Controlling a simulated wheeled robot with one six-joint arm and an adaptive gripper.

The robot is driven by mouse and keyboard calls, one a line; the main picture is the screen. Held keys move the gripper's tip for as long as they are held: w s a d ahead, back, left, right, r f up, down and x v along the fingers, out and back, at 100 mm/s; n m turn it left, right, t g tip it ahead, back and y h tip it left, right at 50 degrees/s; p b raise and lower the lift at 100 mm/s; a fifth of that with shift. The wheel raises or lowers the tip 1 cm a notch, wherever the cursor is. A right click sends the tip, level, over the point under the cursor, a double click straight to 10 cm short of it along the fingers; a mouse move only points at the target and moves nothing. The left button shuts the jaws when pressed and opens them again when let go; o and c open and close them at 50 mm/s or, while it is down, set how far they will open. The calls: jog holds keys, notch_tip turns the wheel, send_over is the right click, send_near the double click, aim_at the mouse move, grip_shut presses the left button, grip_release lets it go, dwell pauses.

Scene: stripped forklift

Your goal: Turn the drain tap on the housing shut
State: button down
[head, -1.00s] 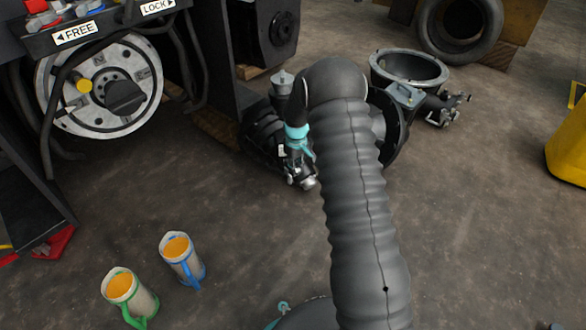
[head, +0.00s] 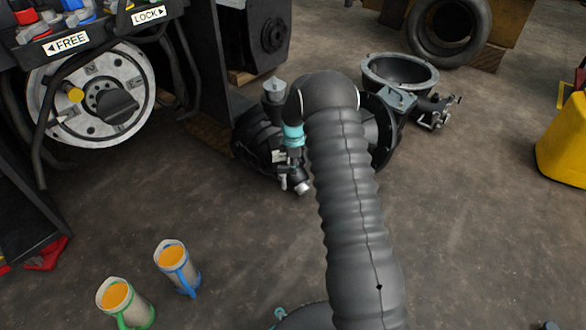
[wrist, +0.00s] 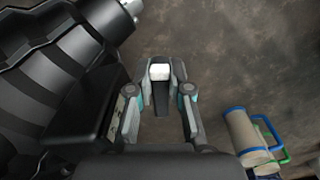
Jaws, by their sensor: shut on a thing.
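The housing (head: 262,148) is a dark ribbed casing on the floor, left of my arm in the head view. In the wrist view it (wrist: 60,75) fills the left side. My gripper (head: 297,184) points down by the housing's near right side. In the wrist view my gripper (wrist: 160,76) is shut on a small piece with a pale, squarish end (wrist: 160,71), which I take for the drain tap. The rest of the tap is hidden by the fingers, and its angle cannot be told.
Two tan jugs with orange tops, one blue-handled (head: 176,266) and one green-handled (head: 121,303), stand on the floor at lower left. A round open casing (head: 400,72) and a tyre (head: 450,30) lie behind. A yellow object (head: 563,145) stands at right.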

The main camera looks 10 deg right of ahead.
jog(key=shift+w+n, duration=0.4)
jog(key=shift+n, duration=0.6)
jog(key=c, duration=1.1)
grip_release()
notch_tip(320, 180, up, 12)
